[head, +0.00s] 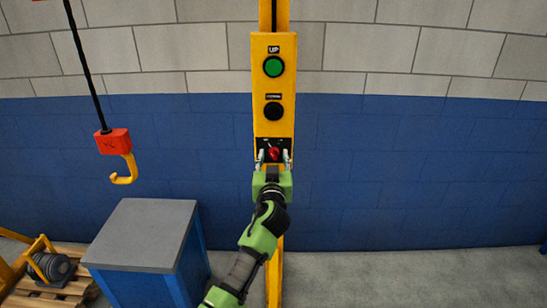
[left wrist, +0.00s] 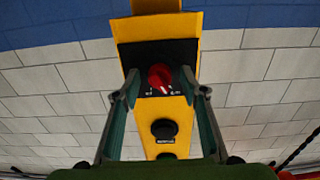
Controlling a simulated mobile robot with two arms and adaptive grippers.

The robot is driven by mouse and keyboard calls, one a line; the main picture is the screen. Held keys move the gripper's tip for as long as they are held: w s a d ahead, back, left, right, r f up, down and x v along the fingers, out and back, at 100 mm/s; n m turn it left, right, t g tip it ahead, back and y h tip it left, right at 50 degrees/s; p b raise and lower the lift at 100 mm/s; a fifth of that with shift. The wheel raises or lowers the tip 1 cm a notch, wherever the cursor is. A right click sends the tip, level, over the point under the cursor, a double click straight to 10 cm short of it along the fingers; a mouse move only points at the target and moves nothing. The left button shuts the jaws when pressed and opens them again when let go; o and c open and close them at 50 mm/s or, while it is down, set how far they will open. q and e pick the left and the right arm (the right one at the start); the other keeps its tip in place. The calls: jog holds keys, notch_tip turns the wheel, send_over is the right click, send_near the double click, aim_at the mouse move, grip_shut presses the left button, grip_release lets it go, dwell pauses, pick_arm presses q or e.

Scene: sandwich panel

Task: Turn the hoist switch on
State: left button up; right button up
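The hoist switch is a red rotary knob (head: 274,153) on a black plate at the bottom of the yellow control box (head: 263,136). It also shows in the left wrist view (left wrist: 160,77), where small white marks beside it are too small to read. My left gripper (head: 274,158) is open at the box, its fingers on either side of the knob. In the left wrist view the fingertips (left wrist: 160,80) are apart, with a gap between each and the knob. Depth contact with the plate cannot be told. My right gripper is not in view.
Above the knob are a green UP button (head: 273,67) and a black button (head: 273,111). A red hoist block with a yellow hook (head: 124,172) hangs at left. A grey-topped blue cabinet (head: 145,235) and a pallet (head: 48,291) stand lower left. The floor at right is clear.

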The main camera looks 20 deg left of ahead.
pick_arm(q)
jog(key=c, duration=1.1)
jog(key=shift+m, duration=0.3)
jog(key=m, duration=1.1)
jog(key=shift+p, duration=0.35)
jog(key=shift+m, duration=0.3)
jog(key=o, duration=1.1)
